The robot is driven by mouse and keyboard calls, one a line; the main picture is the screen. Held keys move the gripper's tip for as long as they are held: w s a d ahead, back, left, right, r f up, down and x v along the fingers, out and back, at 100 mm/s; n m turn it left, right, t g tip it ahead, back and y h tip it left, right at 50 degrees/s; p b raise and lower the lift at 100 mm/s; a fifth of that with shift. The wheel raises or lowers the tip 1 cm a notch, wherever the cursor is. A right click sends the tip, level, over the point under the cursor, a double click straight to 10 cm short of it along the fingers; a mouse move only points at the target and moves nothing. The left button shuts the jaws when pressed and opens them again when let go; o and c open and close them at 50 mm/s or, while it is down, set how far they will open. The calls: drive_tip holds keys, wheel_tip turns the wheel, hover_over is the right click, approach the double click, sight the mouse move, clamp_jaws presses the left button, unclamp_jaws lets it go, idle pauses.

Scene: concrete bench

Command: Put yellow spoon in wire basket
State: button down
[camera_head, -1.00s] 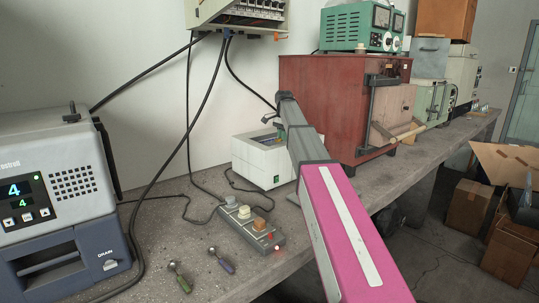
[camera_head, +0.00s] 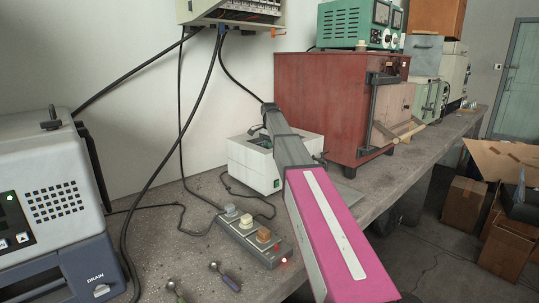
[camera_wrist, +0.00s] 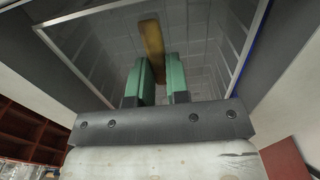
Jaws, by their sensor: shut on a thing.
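In the wrist view my gripper (camera_wrist: 162,78) has two green fingers, closed on the yellow spoon (camera_wrist: 152,45), whose yellow-brown shaft sticks out past the fingertips. The spoon's far end and the part between the fingers are hard to make out. Beyond the fingers is a grey, grid-patterned space inside a metal frame (camera_wrist: 92,17); it looks like the wire basket, but I cannot be sure. In the head view my arm reaches over the white box on the bench, and its links hide the gripper and spoon.
A white box (camera_head: 255,172) stands by a red cabinet (camera_head: 318,105). A switch strip (camera_head: 250,240), a green-handled spoon (camera_head: 174,290) and a purple-handled spoon (camera_head: 226,278) lie in front. A grey machine (camera_head: 55,200) is at left. Black cables hang from the wall unit (camera_head: 235,12).

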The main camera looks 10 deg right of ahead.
drive_tip(key=shift+f, duration=1.8)
drive_tip(key=shift+f, duration=0.15)
drive_tip(key=c, duration=1.1)
unclamp_jaws()
wheel_tip(320, 180, up, 12)
drive_tip(key=shift+r, duration=0.2)
